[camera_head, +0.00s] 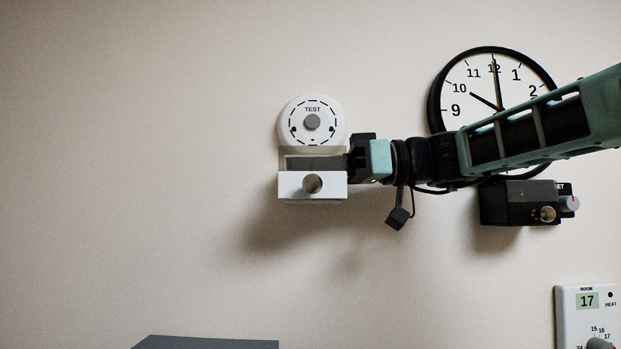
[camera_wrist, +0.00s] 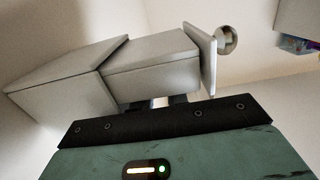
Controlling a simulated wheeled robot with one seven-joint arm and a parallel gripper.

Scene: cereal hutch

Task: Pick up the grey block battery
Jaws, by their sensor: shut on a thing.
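A small white drawer (camera_head: 298,186) with a round knob stands open from a pale box below the smoke alarm. My gripper (camera_head: 355,158) reaches in from the right at the drawer's right side. In the wrist view the grey side of the drawer (camera_wrist: 155,52) hides my fingertips. The bases of the fingers (camera_wrist: 157,102) show a gap between them. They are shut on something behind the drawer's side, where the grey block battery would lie. I cannot make out the battery itself in either view.
A white smoke alarm marked TEST (camera_head: 312,122) is just above the drawer. A wall clock (camera_head: 470,80) is partly behind my arm. A black box with knobs (camera_head: 505,203) is below the clock. A thermostat (camera_head: 590,302) is lower right. Wall left of the drawer is clear.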

